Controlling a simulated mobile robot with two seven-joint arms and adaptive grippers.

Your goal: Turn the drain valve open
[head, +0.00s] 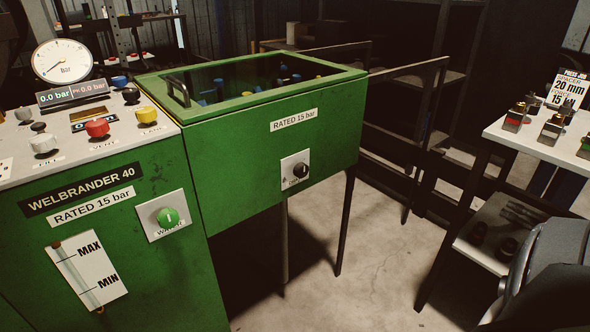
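A green machine marked WELBRANDER 40 (80,187) stands at the left, joined to a green tank with a closed, dark see-through lid (265,80). A small black knob (301,171) sits on a white plate low on the tank's front; its label is too small to read surely, so I cannot confirm it as the drain valve. A round green knob (168,217) is on the machine's front, on a plate that seems to read WATER. Red (97,128), yellow and white knobs stand on the top panel. Neither gripper shows.
The pressure gauge (62,61) and the 0.0 bar display (68,95) stand behind the panel. A table (545,140) with small parts and a 20 mm sign is at the right. My grey arm part fills the lower right corner. The floor between is clear.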

